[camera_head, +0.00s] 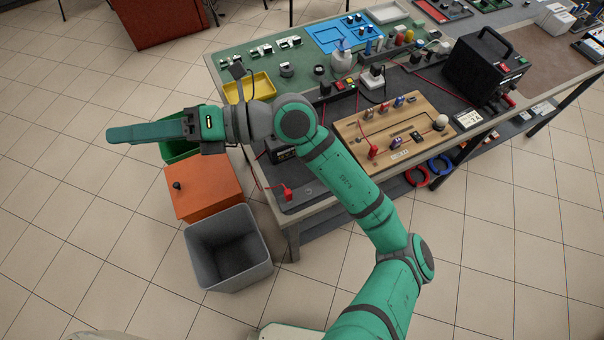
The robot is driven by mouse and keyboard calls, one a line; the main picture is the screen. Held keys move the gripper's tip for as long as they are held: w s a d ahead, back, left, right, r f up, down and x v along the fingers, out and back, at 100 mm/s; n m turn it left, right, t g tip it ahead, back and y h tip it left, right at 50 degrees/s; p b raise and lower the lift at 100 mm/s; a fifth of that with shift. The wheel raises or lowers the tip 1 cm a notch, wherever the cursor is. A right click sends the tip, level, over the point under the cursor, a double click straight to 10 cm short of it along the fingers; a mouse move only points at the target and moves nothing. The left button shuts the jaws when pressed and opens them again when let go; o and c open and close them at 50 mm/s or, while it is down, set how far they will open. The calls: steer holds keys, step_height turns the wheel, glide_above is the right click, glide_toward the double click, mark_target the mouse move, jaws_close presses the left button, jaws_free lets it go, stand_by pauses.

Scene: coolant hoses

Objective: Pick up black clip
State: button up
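My gripper (110,136) is stretched out to the left, over the floor beside the bench. Its green fingers overlap in this view, so I cannot see whether there is a gap between them. No object shows at its tips. A small dark piece with a thin lead (237,71) shows at the bench's left edge, just behind my wrist; it may be the black clip, but it is too small to be sure. A red clip (286,193) lies on the dark mat near the bench's front left corner, well right of my gripper.
A yellow tray (261,86) lies on the bench behind my wrist. A wooden board (352,132) with several parts and a black box (482,66) stand further right. An orange box (207,184), a green bin (171,150) and a grey bin (207,257) are below, beside the bench.

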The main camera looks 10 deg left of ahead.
steer(key=w+d+f+m+t+h, duration=0.1)
steer(key=w+d+f+t+h, duration=0.1)
steer(key=w+d+f+h, duration=0.35)
steer(key=w+d+f+t+h, duration=0.2)
steer(key=d+f, duration=0.1)
steer(key=f, duration=0.6)
steer(key=w+d+f+m+t+h, duration=0.1)
steer(key=w+d+f+h, duration=0.2)
steer(key=d, duration=0.5)
steer(key=w+d+f+t+h, duration=0.1)
steer(key=w+d+f+h, duration=0.15)
steer(key=d, duration=0.55)
steer(key=w+d+f+m+t+h, duration=0.1)
steer(key=w+d+f+h, duration=0.15)
steer(key=d, duration=0.55)
steer(key=shift+h, duration=0.45)
step_height(320, 180, down, 5)
steer(key=shift+w+a+r, duration=0.1)
steer(key=shift+r, duration=0.05)
steer(key=shift+a+f, duration=0.25)
steer(key=shift+f, duration=1.3)
steer(key=shift+a+f, duration=0.2)
steer(key=shift+f, duration=1.35)
steer(key=shift+c, duration=0.7)
jaws_close()
